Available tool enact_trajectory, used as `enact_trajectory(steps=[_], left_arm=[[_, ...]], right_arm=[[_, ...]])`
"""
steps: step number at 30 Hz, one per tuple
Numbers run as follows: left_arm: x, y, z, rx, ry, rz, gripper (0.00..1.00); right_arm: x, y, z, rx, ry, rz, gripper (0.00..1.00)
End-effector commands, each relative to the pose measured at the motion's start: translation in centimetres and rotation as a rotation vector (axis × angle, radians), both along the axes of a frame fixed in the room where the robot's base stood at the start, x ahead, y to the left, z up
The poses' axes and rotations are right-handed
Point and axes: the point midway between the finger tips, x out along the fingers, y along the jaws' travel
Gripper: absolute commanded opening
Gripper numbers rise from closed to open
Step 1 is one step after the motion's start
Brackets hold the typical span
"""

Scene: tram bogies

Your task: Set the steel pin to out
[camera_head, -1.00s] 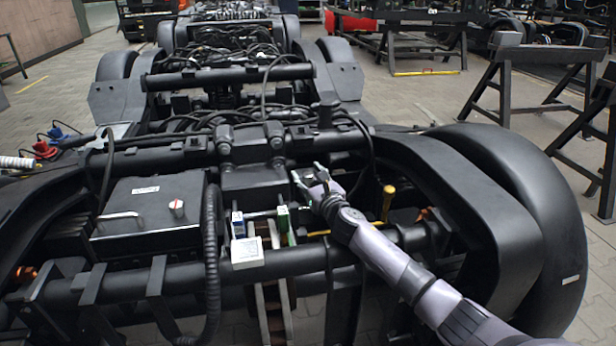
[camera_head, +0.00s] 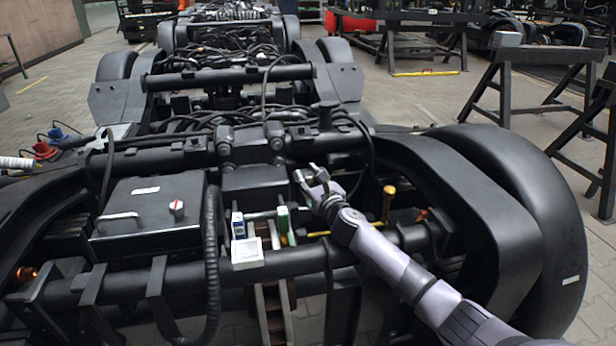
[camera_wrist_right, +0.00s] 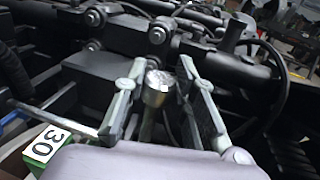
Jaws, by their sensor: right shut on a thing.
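The steel pin (camera_wrist_right: 157,88) shows in the right wrist view as a shiny round head on a thinner shaft, standing between my finger pads. My right gripper (camera_wrist_right: 156,84) is shut on it, with one finger on each side. In the head view my right gripper (camera_head: 311,174) is over the middle of the near bogie frame, just in front of the dark central block. There the pin is too small and covered to make out clearly. The pin's lower end is hidden. My left gripper is not in view.
A white box (camera_head: 247,253), a blue-white block (camera_head: 238,225) and a yellow-topped handle (camera_head: 388,202) are nearby. A corrugated hose (camera_head: 211,265) and a black box (camera_head: 150,205) lie left. Curved fenders (camera_head: 490,220) rise right.

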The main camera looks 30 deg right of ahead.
Motion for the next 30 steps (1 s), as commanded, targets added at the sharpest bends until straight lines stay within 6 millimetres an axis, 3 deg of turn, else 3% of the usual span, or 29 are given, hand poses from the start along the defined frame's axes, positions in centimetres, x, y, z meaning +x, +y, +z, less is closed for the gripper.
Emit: enact_trajectory(steps=[7,14,19,30], left_arm=[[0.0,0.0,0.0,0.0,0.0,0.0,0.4],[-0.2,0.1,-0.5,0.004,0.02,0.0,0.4],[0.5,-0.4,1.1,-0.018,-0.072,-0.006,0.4],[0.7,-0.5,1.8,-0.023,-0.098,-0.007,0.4]], right_arm=[[-0.2,-0.7,0.0,-0.003,0.001,-0.002,0.0],[-1.5,-6.0,-0.1,-0.007,0.001,-0.006,0.0],[-2.3,-8.9,-0.1,-0.002,0.001,-0.004,0.0],[-2.5,-9.5,0.0,0.0,0.001,-0.002,0.0]])
